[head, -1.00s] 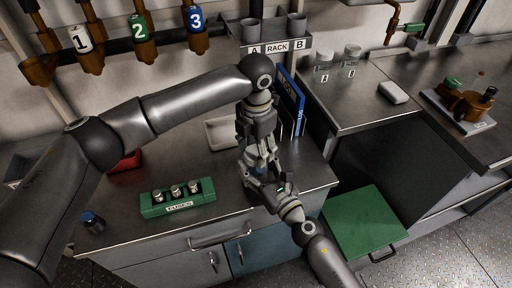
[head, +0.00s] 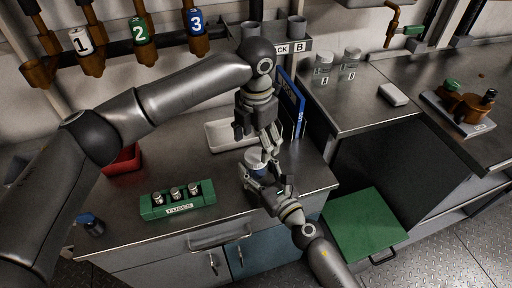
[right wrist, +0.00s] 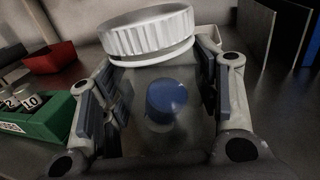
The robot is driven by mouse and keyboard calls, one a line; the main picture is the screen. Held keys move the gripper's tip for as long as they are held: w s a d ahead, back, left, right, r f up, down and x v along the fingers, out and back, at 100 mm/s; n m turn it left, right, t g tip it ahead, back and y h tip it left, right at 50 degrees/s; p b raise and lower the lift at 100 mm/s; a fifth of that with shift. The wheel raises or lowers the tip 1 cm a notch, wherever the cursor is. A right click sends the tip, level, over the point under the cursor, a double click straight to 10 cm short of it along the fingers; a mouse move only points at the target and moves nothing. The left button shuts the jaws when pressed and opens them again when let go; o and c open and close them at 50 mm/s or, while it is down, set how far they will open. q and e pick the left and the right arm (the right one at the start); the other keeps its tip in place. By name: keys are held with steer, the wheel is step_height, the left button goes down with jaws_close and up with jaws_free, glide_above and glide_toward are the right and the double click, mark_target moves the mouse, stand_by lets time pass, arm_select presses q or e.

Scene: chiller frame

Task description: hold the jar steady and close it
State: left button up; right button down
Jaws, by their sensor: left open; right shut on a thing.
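The clear jar (right wrist: 160,110) stands between the fingers of my right gripper (right wrist: 155,115), which is shut on its body; a blue round thing shows in it. A white ribbed lid (right wrist: 148,33) sits on top of the jar, and looks slightly tilted in the right wrist view. I cannot tell whether it is tight. In the head view, the lid (head: 255,156) shows between my two grippers, and my right gripper (head: 262,180) reaches the jar from the front. My left gripper (head: 270,148) is open and empty, just above and right of the lid, apart from it.
A white tray (head: 228,134) and blue binder (head: 291,105) stand close behind the grippers.

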arm_select(q)
steer(key=shift+r, duration=0.45)
steer(key=shift+c, duration=0.3)
